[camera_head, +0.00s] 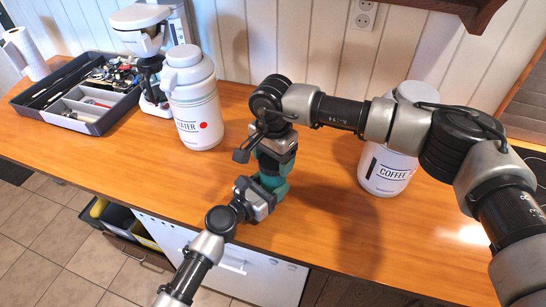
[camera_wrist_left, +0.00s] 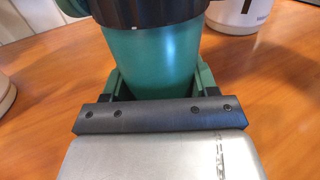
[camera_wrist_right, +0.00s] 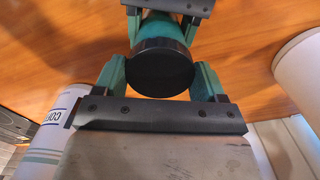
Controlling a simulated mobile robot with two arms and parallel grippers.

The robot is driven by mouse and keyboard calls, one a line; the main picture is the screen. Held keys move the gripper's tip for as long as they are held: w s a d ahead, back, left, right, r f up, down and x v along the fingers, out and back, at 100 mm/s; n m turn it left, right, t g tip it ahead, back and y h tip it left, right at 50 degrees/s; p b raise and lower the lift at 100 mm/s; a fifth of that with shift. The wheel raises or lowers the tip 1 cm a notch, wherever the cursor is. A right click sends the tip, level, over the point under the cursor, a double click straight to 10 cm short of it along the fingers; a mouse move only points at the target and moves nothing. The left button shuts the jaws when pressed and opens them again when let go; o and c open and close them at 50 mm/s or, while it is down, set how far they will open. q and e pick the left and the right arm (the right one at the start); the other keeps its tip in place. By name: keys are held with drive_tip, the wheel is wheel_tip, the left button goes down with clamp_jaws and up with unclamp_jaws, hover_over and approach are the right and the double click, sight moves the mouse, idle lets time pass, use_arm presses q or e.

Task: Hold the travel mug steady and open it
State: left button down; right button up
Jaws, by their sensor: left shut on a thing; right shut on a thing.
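The travel mug (camera_wrist_left: 157,62) has a green body and stands upright on the wooden counter. My left gripper (camera_head: 268,188) is shut around its body from the front, with one green finger on each side in the left wrist view. My right gripper (camera_head: 272,152) comes from above and behind and is shut on the round black lid (camera_wrist_right: 160,70), one finger on each side. The lid sits at the top of the mug. In the head view the grippers hide most of the mug, and whether the lid is loosened cannot be told.
A white WATER canister (camera_head: 195,108) stands left of the mug and a white COFFEE canister (camera_head: 383,172) stands right, partly behind my right arm. A dark utensil tray (camera_head: 97,127) and a white coffee machine (camera_head: 143,20) are at the back left. The counter's front middle is clear.

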use_arm(q)
drive_tip(key=shift+f, duration=0.1)
use_arm(e)
drive_tip(key=n, duration=1.3)
drive_tip(key=shift+n, duration=0.4)
drive_tip(key=n, duration=0.4)
drive_tip(key=shift+r, duration=0.3)
drive_tip(key=shift+r, duration=0.85)
